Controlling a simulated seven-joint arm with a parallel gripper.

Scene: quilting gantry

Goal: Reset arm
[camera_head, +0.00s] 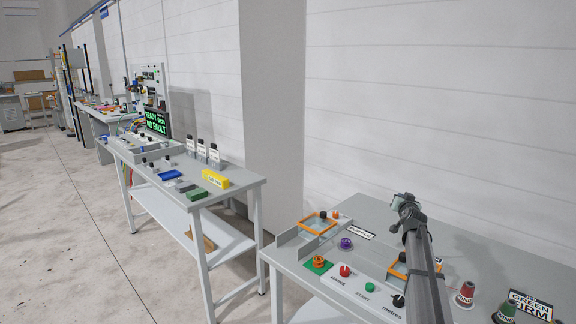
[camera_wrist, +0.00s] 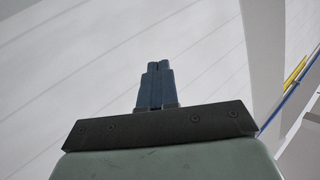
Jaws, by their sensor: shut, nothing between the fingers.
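My gripper (camera_wrist: 158,66) is shut and empty in the wrist view, its two blue-grey fingers together, with the pale wall behind them. In the head view my gripper (camera_head: 400,200) is at the far end of my dark arm, raised above the right-hand table. It touches nothing that I can see. The fingers are too small to make out in the head view.
Another table (camera_head: 248,187) stands left; the wall is close behind.

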